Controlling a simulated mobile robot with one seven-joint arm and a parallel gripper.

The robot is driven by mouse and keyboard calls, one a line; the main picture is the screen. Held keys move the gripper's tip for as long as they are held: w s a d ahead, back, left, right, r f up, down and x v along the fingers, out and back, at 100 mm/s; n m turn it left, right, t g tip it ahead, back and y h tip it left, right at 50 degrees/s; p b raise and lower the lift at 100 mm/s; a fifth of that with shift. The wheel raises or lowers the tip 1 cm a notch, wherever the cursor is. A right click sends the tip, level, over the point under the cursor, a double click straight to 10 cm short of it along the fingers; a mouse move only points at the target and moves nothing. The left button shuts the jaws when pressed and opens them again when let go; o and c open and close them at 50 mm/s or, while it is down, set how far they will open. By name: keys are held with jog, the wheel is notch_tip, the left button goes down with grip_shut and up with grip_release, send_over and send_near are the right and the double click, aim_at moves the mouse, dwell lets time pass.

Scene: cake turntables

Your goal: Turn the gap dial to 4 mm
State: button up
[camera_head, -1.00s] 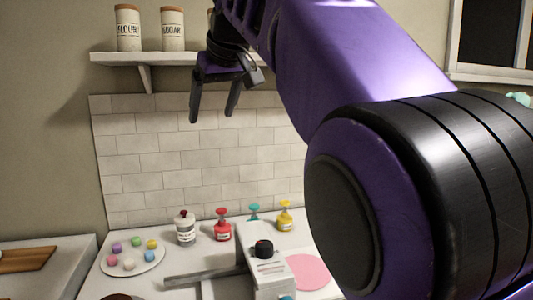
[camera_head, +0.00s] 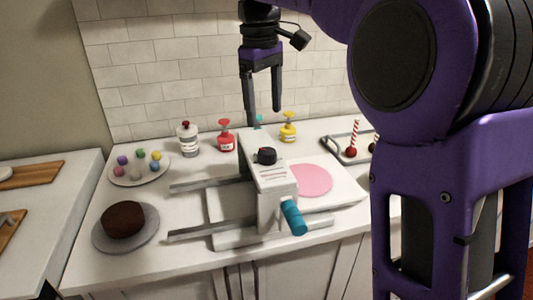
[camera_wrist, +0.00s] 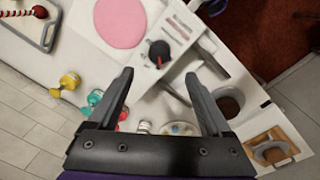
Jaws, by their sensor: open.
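The gap dial (camera_head: 265,156) is a black knob with a red mark, on top of a white sheeter-like machine (camera_head: 272,176) on the counter. In the wrist view the dial (camera_wrist: 159,52) lies above and between my fingers, apart from them. A label with small print sits beside it, too small to read, so I cannot tell its setting. My gripper (camera_head: 263,108) points down, open and empty, above and behind the dial in the head view. It also shows in the wrist view (camera_wrist: 160,98). A blue handle (camera_head: 293,217) sticks out of the machine's front.
A pink disc (camera_head: 311,180) lies right of the dial. Red (camera_head: 225,136) and yellow (camera_head: 288,128) bottles stand behind, with a teal one partly hidden. A chocolate cake (camera_head: 123,219) and a plate of coloured balls (camera_head: 139,172) are at left. A tray (camera_head: 345,145) is at right.

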aim_at(267, 151)
jog(key=f, duration=0.3)
jog(key=f+b, duration=0.1)
jog(key=f, duration=0.3)
jog(key=f+b, duration=0.1)
jog(key=f, duration=0.2)
jog(key=shift+w+d+f, duration=0.15)
jog(key=shift+w+d, duration=0.1)
grip_shut()
jog(key=n+p, duration=0.3)
jog(key=shift+r, duration=0.25)
jog(key=n+p, duration=0.2)
jog(key=n, duration=0.1)
jog(key=shift+f+n+y+p, duration=0.15)
jog(key=shift+n+p, duration=0.2)
jog(key=shift+n, duration=0.3)
jog(key=shift+n+y+p, duration=0.15)
jog(key=shift+n+p, duration=0.15)
jog(key=shift+n, duration=0.35)
